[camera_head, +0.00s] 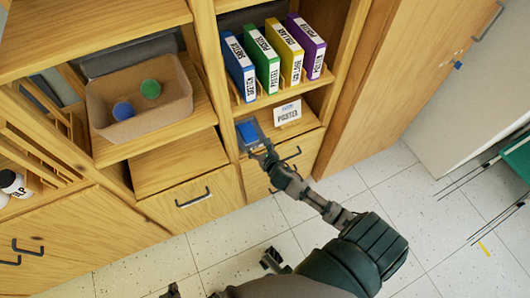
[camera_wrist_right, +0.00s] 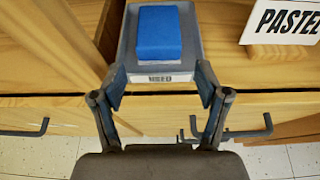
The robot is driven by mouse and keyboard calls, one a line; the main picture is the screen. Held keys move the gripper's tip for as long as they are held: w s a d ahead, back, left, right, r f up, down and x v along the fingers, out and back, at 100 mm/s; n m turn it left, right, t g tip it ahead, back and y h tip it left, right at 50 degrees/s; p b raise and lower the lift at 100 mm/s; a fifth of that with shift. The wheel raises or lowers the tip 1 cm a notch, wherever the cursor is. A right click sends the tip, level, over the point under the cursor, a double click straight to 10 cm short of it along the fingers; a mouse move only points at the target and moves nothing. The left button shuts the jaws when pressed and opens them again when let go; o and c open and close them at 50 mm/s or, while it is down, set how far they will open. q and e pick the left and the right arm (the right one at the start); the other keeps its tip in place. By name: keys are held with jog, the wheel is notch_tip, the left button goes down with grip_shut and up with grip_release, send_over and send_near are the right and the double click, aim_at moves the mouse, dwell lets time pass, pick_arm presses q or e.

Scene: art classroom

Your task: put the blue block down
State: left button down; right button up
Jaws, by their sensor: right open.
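The blue block (camera_wrist_right: 158,32), with a pale lower edge, lies in a grey tray (camera_wrist_right: 127,53) labelled "USED". In the head view the block (camera_head: 248,132) and tray (camera_head: 262,128) are on the lower shelf, left of the "PASTEL" card. My right gripper (camera_wrist_right: 163,92) is open and empty. Its fingers are at the tray's front edge, one on each side of the label, with the block beyond them. In the head view it (camera_head: 262,153) is just in front of the tray. Dark parts of what seems to be my left gripper (camera_head: 220,280) show at the bottom edge, mostly cut off.
The "PASTEL" card (camera_head: 288,112) stands close right of the tray. Several coloured upright boxes (camera_head: 271,60) fill the shelf above. A brown bin (camera_head: 138,98) with a blue and a green round item stands left. Drawer handles (camera_head: 193,198) stick out below. The floor is clear.

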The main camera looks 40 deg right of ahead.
pick_arm(q)
jog(key=s+g, duration=0.1)
jog(key=s+a+g, duration=0.1)
jog(key=s, duration=0.1)
jog(key=s+a+f+g+p, duration=0.1)
jog(key=s, duration=0.1)
jog(key=shift+s+f+y, duration=0.1)
jog(key=shift+s+y, duration=0.15)
jog(key=shift+y, duration=0.15)
pick_arm(e)
jog(key=s+a+f+m+g+y, duration=0.1)
jog(key=s+a+m+g, duration=0.3)
jog(key=s+m, duration=1)
jog(key=s+a+f+m+g+y, duration=0.1)
jog(key=s+a+m+g, duration=0.3)
jog(key=s+a+m, duration=0.6)
jog(key=s+m+y, duration=0.1)
jog(key=s+m, duration=0.4)
jog(key=m, duration=0.2)
jog(key=shift+a+f+g+y, duration=0.2)
jog(key=shift+g+y, duration=0.1)
jog(key=shift+g, duration=0.1)
jog(key=shift+s+d, duration=0.1)
pick_arm(q)
jog(key=shift+d+f, duration=0.1)
pick_arm(e)
jog(key=shift+f, duration=0.1)
